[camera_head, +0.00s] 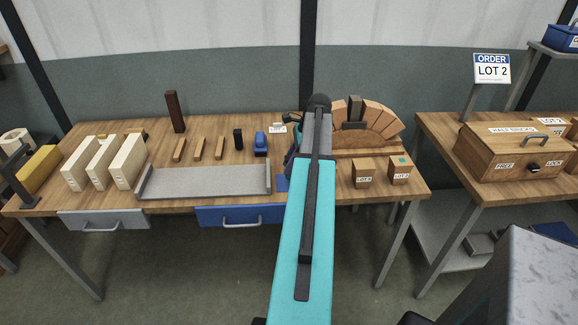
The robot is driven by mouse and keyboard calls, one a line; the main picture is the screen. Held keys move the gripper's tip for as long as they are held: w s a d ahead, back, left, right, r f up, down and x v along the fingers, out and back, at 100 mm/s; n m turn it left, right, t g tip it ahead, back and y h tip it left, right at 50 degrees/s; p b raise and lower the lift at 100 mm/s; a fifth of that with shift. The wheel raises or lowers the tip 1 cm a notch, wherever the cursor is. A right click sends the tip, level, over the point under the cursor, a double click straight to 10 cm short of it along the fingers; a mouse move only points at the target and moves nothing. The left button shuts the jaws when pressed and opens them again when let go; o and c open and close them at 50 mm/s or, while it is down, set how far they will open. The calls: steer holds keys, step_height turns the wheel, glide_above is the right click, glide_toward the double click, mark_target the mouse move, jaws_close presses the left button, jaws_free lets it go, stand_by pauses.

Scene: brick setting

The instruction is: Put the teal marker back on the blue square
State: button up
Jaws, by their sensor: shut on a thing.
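A blue square (282,184) shows on the wooden workbench just left of my arm; my arm covers part of it. A small teal patch (402,160) shows on top of the right small wooden block. I cannot tell whether it is the teal marker. My arm reaches forward over the bench, and its dark wrist part shows at its left side, just beyond the blue square. My gripper's fingers and anything between them are hidden behind the arm.
The workbench (224,153) holds a grey tray (205,181), white blocks (103,163), wooden strips (199,149), a blue item (261,144) and a brick arch (378,121). Two small labelled blocks stand right of my arm. A wooden chest (512,153) stands on the right table.

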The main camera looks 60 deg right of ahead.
steer(key=shift+w+d+f, duration=0.1)
steer(key=shift+w+d, duration=0.5)
steer(key=shift+d, duration=0.2)
steer(key=shift+f+p, duration=0.8)
steer(key=shift+f, duration=0.95)
steer(key=shift+f, duration=0.1)
steer(key=o, duration=0.8)
steer(key=shift+o, duration=0.2)
steer(key=b+v, duration=0.3)
steer(key=v, duration=0.9)
